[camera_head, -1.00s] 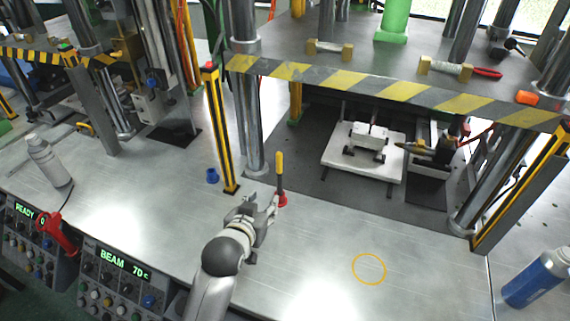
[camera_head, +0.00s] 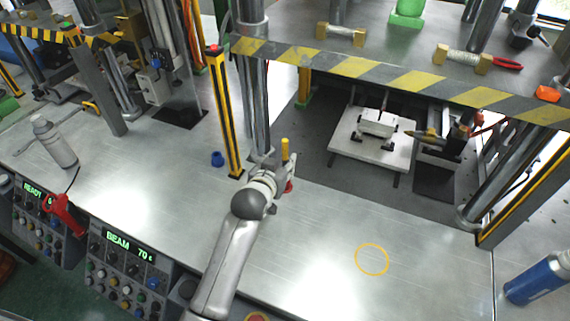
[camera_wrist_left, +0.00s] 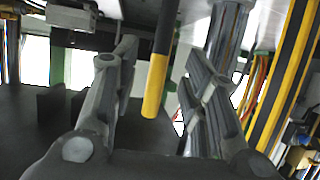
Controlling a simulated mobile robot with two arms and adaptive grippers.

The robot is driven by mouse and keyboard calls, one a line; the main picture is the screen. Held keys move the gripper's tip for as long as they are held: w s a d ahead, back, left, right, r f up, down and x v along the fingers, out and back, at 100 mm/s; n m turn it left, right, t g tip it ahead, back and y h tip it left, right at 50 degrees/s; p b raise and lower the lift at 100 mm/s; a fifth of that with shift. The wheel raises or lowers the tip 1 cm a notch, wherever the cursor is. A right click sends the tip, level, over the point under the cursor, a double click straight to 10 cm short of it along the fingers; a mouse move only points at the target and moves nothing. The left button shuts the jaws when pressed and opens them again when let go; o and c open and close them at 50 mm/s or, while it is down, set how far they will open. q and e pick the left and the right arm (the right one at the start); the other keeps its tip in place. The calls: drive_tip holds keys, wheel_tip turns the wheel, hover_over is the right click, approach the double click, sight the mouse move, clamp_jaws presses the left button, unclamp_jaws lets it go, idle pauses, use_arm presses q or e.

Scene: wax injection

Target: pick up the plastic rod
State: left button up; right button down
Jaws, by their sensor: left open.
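The plastic rod (camera_head: 285,149) stands upright on the metal table, with a yellow upper end and a small red base (camera_head: 289,187). In the head view my left gripper and wrist hide much of its dark lower part. My left gripper (camera_head: 280,178) is at the rod, low over the table. In the left wrist view the rod (camera_wrist_left: 157,85) shows with its yellow end pointing down, between the two spread fingers of the open gripper (camera_wrist_left: 162,82). Gaps show on both sides of the rod. My right gripper is not in view.
A yellow-black post (camera_head: 226,115) and a steel column (camera_head: 254,100) stand close behind my left gripper. A striped press plate (camera_head: 400,80) overhangs at right, above a white platform (camera_head: 345,150). A blue cap (camera_head: 217,159) sits left. The table around the orange ring (camera_head: 372,259) is clear.

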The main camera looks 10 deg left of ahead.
sight(284, 157)
use_arm(q)
drive_tip(key=x, duration=0.3)
drive_tip(key=shift+w+d+r+p, duration=0.1)
drive_tip(key=shift+w+r+p, duration=0.15)
drive_tip(key=shift+p, duration=0.15)
drive_tip(key=shift+w+f, duration=0.15)
drive_tip(key=shift+w, duration=0.25)
clamp_jaws()
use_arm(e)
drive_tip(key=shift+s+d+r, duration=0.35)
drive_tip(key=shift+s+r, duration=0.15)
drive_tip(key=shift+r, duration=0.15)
